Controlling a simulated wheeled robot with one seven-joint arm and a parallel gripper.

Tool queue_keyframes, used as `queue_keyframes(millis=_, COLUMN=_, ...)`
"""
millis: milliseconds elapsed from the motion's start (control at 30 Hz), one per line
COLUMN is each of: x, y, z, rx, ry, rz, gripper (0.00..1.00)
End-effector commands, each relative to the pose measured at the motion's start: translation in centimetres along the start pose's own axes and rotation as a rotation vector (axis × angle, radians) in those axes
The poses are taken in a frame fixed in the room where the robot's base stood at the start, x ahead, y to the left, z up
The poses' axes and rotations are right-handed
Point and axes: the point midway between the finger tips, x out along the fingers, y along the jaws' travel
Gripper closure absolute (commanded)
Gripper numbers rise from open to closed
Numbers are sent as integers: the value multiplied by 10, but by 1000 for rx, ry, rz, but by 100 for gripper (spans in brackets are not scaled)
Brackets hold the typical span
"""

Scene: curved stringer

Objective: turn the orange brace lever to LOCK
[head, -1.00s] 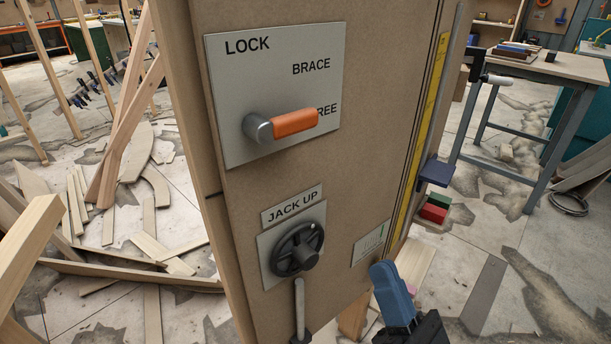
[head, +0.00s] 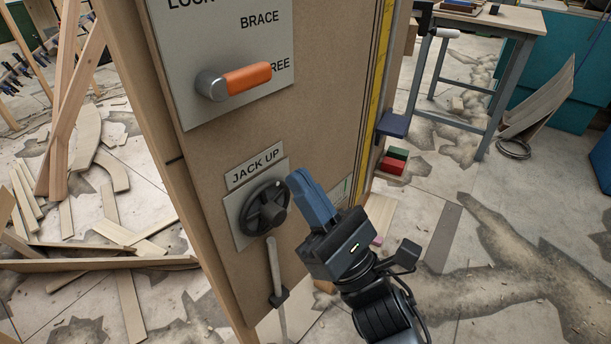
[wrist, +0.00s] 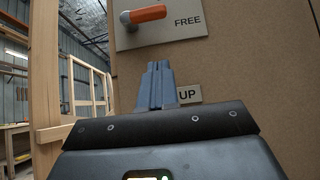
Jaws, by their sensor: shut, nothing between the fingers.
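The orange brace lever (head: 247,78) sits on a grey plate (head: 200,112) high on the brown panel. Its handle points right from a grey hub, toward the word FREE, which it partly covers. BRACE is above it, and LOCK is cut by the top edge of the head view. The lever also shows at the top of the wrist view (wrist: 148,14). My gripper (head: 298,178) has its blue fingers shut and empty. It is below and to the right of the lever, apart from it, beside the black JACK UP wheel. In the wrist view the fingertips (wrist: 157,66) point up below the lever.
The black JACK UP wheel (head: 264,208) is just left of my fingers, with a grey handle (head: 277,270) below it. A blue ledge (head: 394,125) and a yellow strip are at the panel's right edge. Loose timber lies on the left floor. A workbench (head: 490,20) stands behind right.

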Motion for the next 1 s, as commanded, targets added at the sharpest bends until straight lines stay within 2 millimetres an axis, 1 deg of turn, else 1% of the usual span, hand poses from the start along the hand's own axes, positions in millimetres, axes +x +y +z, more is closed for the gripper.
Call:
queue_keyframes(millis=33, x=13, y=0, z=2, rx=1, ry=-3, rz=3, gripper=100)
queue_keyframes(millis=100, x=27, y=1, z=3, rx=1, ry=-3, rz=3, gripper=100)
queue_keyframes(millis=367, x=77, y=1, z=2, rx=1, ry=-2, rz=3, gripper=100)
queue_keyframes(millis=400, x=82, y=0, z=9, rx=0, ry=-1, rz=1, gripper=100)
queue_keyframes(millis=500, x=91, y=0, z=18, rx=1, ry=-1, rz=0, gripper=100)
queue_keyframes(millis=633, x=98, y=0, z=26, rx=0, ry=0, rz=-1, gripper=100)
queue_keyframes(millis=1000, x=100, y=0, z=28, rx=1, ry=1, rz=0, gripper=100)
